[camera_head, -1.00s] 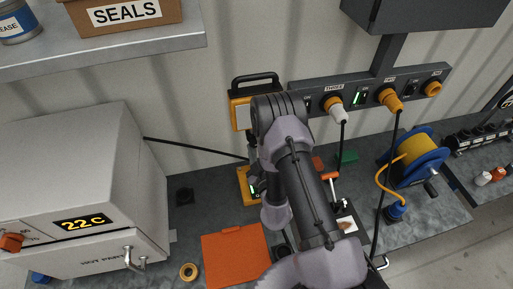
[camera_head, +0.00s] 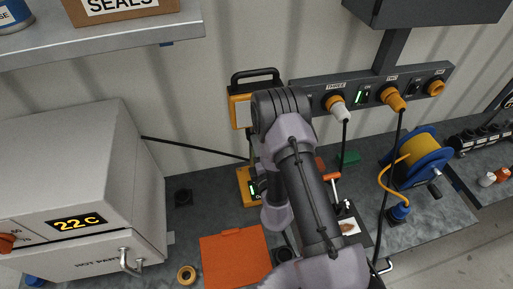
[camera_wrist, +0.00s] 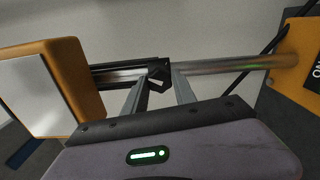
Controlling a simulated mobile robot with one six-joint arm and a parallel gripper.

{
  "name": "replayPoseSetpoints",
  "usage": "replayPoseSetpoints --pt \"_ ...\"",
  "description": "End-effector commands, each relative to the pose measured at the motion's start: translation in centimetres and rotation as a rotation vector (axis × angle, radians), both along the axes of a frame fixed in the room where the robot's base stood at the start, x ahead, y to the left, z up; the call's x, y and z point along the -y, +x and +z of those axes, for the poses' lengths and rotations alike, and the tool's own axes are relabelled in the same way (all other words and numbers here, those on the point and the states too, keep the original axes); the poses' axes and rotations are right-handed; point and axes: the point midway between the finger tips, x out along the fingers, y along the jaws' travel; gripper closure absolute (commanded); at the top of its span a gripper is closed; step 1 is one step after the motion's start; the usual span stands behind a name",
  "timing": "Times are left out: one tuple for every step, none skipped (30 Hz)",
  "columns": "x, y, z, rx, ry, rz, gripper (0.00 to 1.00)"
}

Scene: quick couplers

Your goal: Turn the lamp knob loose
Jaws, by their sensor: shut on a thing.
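The lamp has a yellow-orange head (camera_head: 240,112) with a black handle on top, standing left of my arm in the head view. Its yellow base (camera_head: 246,186) is on the bench below. In the wrist view the lamp head (camera_wrist: 82,85) with its pale panel is at left and the base (camera_wrist: 297,75) at right, joined by a metal post (camera_wrist: 235,65). The black lamp knob (camera_wrist: 158,73) sits on this post. My gripper (camera_wrist: 159,82) is shut on the knob, one finger on each side. In the head view my arm hides the knob and fingers.
An oven-like grey box (camera_head: 75,190) stands left, with a cable running to the lamp area. An orange mat (camera_head: 235,258) lies in front. A socket rail (camera_head: 365,88) with plugs and hanging cables, and a blue cable reel (camera_head: 425,150), are at right.

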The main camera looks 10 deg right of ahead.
Motion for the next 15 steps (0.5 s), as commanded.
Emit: replayPoseSetpoints --pt "0.02 0.16 0.09 0.007 -0.036 -0.001 1.0" --pt "0.02 0.17 0.11 0.007 -0.063 -0.001 1.0" --pt "0.02 0.17 0.12 0.007 -0.098 -0.001 1.0" --pt "0.03 0.17 0.14 0.007 -0.124 -0.002 1.0" --pt "0.03 0.17 0.14 0.007 -0.15 -0.002 1.0" --pt "0.03 0.17 0.13 0.007 -0.182 -0.002 1.0" --pt "0.05 0.16 0.12 0.007 -0.205 -0.002 1.0" --pt "0.04 0.16 0.12 0.006 -0.227 -0.002 1.0" --pt "0.05 0.15 0.11 0.006 -0.255 -0.002 1.0" --pt "0.05 0.15 0.11 0.006 -0.276 -0.002 1.0" --pt "0.05 0.15 0.12 0.006 -0.295 -0.002 1.0" --pt "0.04 0.16 0.13 0.007 -0.319 -0.003 1.0" --pt "0.04 0.17 0.15 0.007 -0.336 -0.003 1.0" --pt "0.04 0.17 0.16 0.008 -0.352 -0.003 1.0" --pt "0.05 0.18 0.18 0.008 -0.372 -0.003 1.0"
